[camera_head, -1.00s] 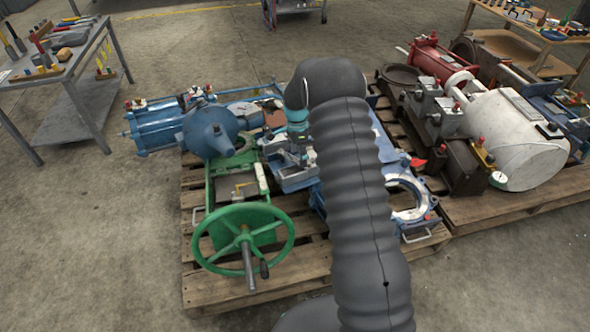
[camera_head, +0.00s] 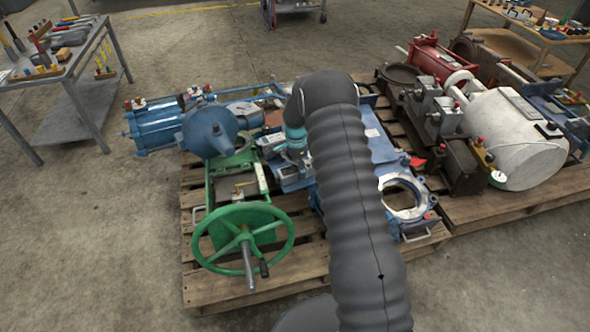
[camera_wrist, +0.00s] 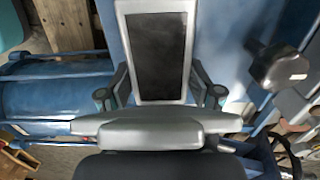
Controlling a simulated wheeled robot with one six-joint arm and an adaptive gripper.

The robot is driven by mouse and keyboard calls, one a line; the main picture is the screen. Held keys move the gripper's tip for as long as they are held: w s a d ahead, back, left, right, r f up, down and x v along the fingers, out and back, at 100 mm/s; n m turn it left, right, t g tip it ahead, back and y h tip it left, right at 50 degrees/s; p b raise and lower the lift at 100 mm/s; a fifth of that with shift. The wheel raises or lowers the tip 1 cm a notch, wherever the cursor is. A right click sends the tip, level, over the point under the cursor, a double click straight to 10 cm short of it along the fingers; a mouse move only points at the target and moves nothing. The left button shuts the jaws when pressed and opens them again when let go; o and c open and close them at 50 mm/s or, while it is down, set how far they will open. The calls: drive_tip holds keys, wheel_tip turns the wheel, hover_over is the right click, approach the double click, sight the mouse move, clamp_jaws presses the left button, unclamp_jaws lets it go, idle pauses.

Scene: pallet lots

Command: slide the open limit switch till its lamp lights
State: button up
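In the wrist view a silver-framed dark finger of my gripper (camera_wrist: 160,50) stands upright in the middle, with grey knuckles on both sides. The other finger cannot be made out, so its opening is unclear. Behind it is a blue surface (camera_wrist: 235,35). To its right, apart from it, a dark grey block (camera_wrist: 278,66) with a small white label sits on a short stem. It may be a limit switch; I cannot tell which one. No lit lamp is clear.
The head view shows a wooden pallet (camera_head: 215,291) holding a green frame with a handwheel (camera_head: 243,240) and a blue actuator (camera_head: 210,130). A second loaded pallet (camera_head: 510,211) with a white cylinder (camera_head: 510,130) stands right. A tool table (camera_head: 82,57) is back left. The left floor is clear.

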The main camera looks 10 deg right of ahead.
clamp_jaws()
drive_tip(key=shift+w+f+b, duration=0.2)
drive_tip(key=shift+w+b, duration=0.05)
drive_tip(key=shift+b, duration=0.3)
drive_tip(key=shift+w+a+r, duration=0.1)
drive_tip(key=o, duration=1)
unclamp_jaws()
drive_tip(key=shift+c, duration=0.2)
